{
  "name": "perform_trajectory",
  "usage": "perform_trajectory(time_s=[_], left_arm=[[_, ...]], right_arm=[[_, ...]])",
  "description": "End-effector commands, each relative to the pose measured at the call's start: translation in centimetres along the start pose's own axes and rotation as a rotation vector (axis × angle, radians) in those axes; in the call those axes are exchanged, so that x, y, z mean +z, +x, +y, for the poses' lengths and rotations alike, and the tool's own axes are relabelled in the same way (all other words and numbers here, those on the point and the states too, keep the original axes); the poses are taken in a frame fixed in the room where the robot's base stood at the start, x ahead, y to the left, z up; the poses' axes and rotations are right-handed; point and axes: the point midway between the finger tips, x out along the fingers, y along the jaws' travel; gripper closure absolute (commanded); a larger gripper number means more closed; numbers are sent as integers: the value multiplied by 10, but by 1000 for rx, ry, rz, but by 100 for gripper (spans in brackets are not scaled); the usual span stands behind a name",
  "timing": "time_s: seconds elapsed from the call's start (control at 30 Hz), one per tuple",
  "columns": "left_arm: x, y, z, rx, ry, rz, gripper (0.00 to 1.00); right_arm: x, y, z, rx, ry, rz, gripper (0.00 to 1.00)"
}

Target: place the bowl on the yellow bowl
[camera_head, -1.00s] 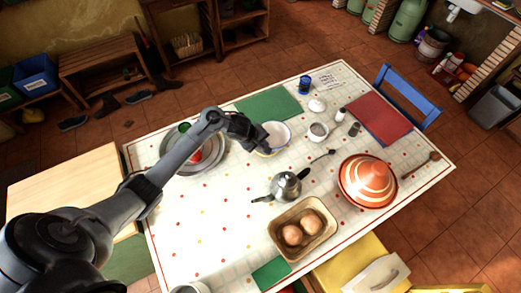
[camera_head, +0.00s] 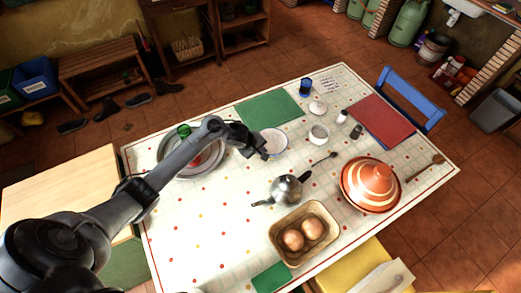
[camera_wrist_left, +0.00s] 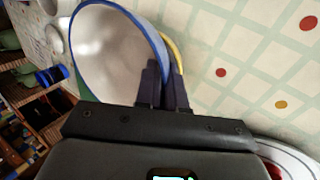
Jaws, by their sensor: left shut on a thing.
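A white bowl with a blue rim (camera_head: 272,140) is over the far middle of the table, in the jaws of my left gripper (camera_head: 262,152). In the left wrist view the bowl (camera_wrist_left: 108,50) opens toward the camera, and the fingers (camera_wrist_left: 163,88) are shut on its rim. A curved yellow rim (camera_wrist_left: 179,58) shows just behind it, on the right. This looks like the yellow bowl, mostly hidden by the held bowl. I cannot tell whether the two bowls touch. In the head view the yellow bowl is hidden. My right gripper is out of view.
A green mat (camera_head: 268,108) lies behind the bowl, and a white cup (camera_head: 319,135) stands to its right. A metal teapot (camera_head: 286,189), a tray of bread (camera_head: 300,232) and a striped tagine (camera_head: 371,184) are nearer. Metal plates (camera_head: 180,165) lie under my left arm.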

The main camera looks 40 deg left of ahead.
Motion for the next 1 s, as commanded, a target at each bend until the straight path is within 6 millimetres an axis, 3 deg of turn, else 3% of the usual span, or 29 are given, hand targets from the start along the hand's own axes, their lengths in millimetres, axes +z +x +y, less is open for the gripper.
perform_trajectory(time_s=[0.3,0.33,0.5,0.87,1.0], left_arm=[[0,8,-4,1,-1,-1,100],[0,8,-5,-1,-1,-1,88],[0,8,-5,-1,0,-1,66],[0,6,-3,1,1,0,66],[0,-9,2,1,1,-1,66]], right_arm=[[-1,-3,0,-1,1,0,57],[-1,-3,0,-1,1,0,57],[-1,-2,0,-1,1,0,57],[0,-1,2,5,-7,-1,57],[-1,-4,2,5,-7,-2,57]])
